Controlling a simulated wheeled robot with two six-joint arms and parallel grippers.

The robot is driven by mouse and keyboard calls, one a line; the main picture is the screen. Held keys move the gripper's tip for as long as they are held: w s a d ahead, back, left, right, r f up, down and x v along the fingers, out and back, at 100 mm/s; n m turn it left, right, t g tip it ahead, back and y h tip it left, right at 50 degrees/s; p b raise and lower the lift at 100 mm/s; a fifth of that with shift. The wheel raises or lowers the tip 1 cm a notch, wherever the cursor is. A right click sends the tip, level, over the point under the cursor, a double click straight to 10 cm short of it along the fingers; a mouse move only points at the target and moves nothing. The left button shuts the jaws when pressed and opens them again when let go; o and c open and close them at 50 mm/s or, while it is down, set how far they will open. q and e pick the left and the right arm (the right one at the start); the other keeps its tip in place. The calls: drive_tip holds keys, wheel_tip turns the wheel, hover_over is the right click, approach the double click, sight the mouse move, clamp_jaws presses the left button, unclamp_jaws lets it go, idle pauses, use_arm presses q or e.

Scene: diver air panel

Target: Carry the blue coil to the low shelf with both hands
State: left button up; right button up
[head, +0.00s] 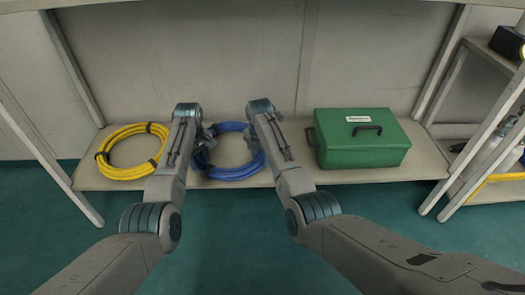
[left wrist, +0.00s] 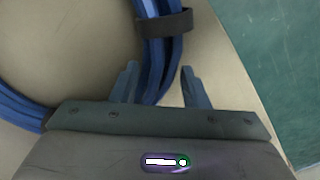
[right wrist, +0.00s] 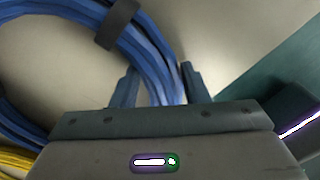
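The blue coil (head: 232,173) lies flat on the low shelf (head: 300,178), between a yellow coil and a green case. My left gripper (head: 206,138) is at the coil's left side. In the left wrist view its fingers (left wrist: 160,85) stand apart around the blue strands (left wrist: 154,60), with a gap before the right finger. My right gripper (head: 252,138) is at the coil's right side. In the right wrist view its fingers (right wrist: 157,85) stand apart with the blue strands (right wrist: 150,50) between them. Dark straps bind the coil. My arms hide parts of it in the head view.
The yellow coil (head: 132,152) lies left of the blue coil. The green case (head: 360,138) stands to the right, close to my right arm. White posts (head: 50,150) frame the shelf. Another rack (head: 490,130) stands far right. The green floor in front is clear.

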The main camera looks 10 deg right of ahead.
use_arm(q)
drive_tip(key=shift+o, duration=0.8)
drive_tip(key=shift+r, duration=0.15)
use_arm(e)
drive_tip(key=shift+o, duration=0.8)
drive_tip(key=shift+r, duration=0.15)
use_arm(q)
drive_tip(key=shift+d, duration=0.1)
use_arm(e)
drive_tip(key=shift+a, duration=0.1)
drive_tip(key=shift+r, duration=0.15)
use_arm(q)
wheel_tip(320, 180, up, 12)
use_arm(e)
wheel_tip(320, 180, up, 12)
